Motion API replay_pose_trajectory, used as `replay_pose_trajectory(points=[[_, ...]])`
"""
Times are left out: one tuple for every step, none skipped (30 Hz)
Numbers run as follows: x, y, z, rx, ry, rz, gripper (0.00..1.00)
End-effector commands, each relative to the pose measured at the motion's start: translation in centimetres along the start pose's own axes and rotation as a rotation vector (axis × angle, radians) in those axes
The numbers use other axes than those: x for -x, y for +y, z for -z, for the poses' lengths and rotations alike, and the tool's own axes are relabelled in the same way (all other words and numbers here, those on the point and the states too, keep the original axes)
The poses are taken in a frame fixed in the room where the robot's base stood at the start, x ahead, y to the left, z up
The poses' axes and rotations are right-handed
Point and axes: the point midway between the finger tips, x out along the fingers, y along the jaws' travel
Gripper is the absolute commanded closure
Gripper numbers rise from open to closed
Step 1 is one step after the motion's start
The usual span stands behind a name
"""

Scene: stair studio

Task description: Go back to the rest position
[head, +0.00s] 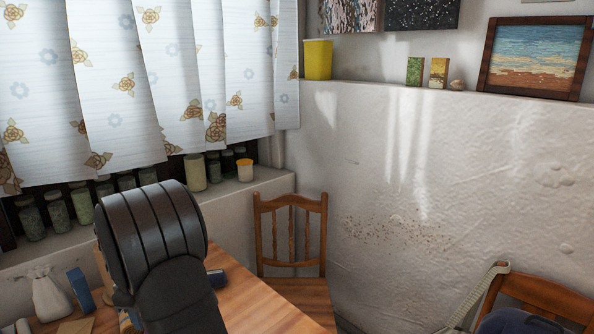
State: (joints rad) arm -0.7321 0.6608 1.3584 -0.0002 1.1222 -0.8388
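The head view shows a thick dark grey, ribbed part of my own arm at the lower left, rising in front of a wooden table (255,305). The fingertips of my gripper do not show in this view. I cannot see whether my gripper holds anything.
A wooden chair (291,233) stands behind the table. Jars (30,218) line the sill under the curtain (150,80). Another chair (540,290) is at lower right.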

Motion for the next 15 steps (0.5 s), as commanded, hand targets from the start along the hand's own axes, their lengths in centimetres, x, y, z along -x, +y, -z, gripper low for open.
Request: replay_pose_trajectory(points=[[1.2, 0.1, 0.1, 0.000, 0.003, -0.003, 0.64], [1.8, 0.1, 0.0, 0.000, 0.002, -0.003, 0.64], [2.6, 0.0, 0.0, 0.000, 0.002, -0.003, 0.64], [3.2, 0.0, 0.0, 0.000, 0.002, -0.003, 0.64], [3.8, 0.1, 0.0, 0.000, 0.002, -0.003, 0.64], [3.1, -0.1, -0.1, 0.000, -0.003, 0.003, 0.64], [2.2, -0.1, -0.1, 0.000, -0.004, 0.004, 0.64], [1.5, -0.1, -0.1, 0.000, -0.005, 0.005, 0.64], [0.8, -0.1, -0.1, 0.000, -0.004, 0.004, 0.64], [0.1, -0.1, -0.1, 0.000, -0.004, 0.004, 0.64], [-0.5, -0.1, -0.1, 0.000, -0.003, 0.003, 0.64], [-1.3, -0.1, -0.1, 0.000, -0.003, 0.004, 0.64], [-1.9, -0.1, -0.1, 0.000, -0.003, 0.003, 0.64], [-2.5, -0.1, -0.1, 0.000, -0.003, 0.004, 0.64], [-3.3, -0.1, 0.0, 0.000, -0.003, 0.003, 0.64]])
